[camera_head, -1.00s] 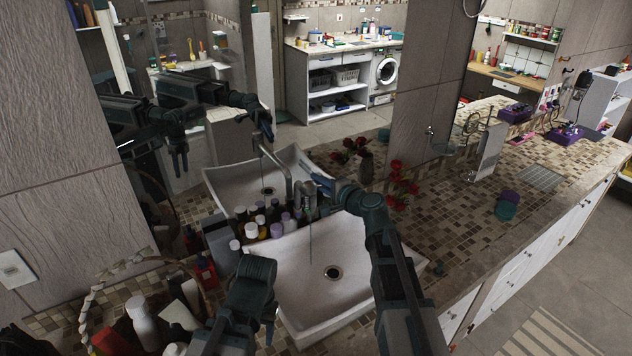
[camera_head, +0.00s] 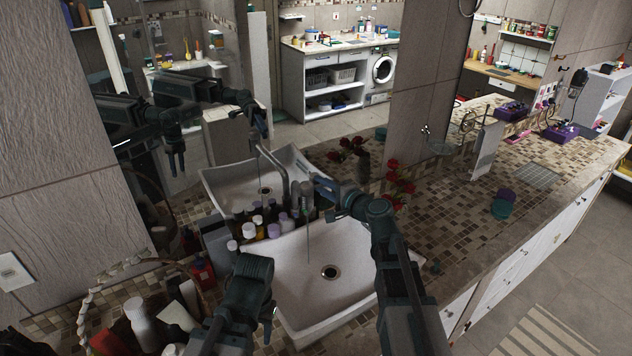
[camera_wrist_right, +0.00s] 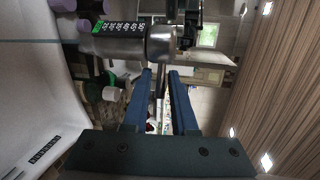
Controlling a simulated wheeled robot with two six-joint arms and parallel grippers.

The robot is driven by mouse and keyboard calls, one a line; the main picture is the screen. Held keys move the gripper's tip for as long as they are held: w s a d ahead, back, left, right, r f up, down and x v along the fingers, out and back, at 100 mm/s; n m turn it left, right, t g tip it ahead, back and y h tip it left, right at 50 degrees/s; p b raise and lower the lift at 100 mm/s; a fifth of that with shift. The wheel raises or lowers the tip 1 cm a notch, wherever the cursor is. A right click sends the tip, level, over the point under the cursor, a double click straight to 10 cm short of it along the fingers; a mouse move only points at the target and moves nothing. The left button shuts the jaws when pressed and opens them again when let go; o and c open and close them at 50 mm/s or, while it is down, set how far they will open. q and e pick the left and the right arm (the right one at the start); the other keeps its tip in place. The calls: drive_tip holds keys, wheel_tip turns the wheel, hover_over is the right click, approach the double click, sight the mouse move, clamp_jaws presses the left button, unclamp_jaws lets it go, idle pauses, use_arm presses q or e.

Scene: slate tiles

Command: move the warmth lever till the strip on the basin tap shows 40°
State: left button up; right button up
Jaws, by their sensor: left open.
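The basin tap (camera_head: 301,197) stands at the back of the white basin (camera_head: 345,285), with a thin stream of water falling from it. In the right wrist view the tap's metal body (camera_wrist_right: 118,46) carries a dark strip (camera_wrist_right: 122,28) with several white numbers and a green patch at one end; the digits are too small to read surely. My right gripper (camera_wrist_right: 160,76) is just beside the tap, its blue fingers apart, with a thin dark rod, perhaps the warmth lever, between them. My left gripper (camera_head: 271,325) is open and empty near the basin's front left edge.
Several bottles (camera_head: 258,226) crowd left of the tap. A basket (camera_head: 100,300) with bottles is at the lower left. Red flowers (camera_head: 400,175) stand behind my right arm. The tiled counter (camera_head: 455,215) is mostly clear to the right. A mirror at left appears to reflect my arms.

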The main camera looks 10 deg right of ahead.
use_arm(q)
drive_tip(key=shift+r+p, duration=0.8)
drive_tip(key=shift+r, duration=0.15)
use_arm(e)
drive_tip(key=v, duration=1)
drive_tip(key=shift+s, duration=0.25)
drive_tip(key=shift+d, duration=0.15)
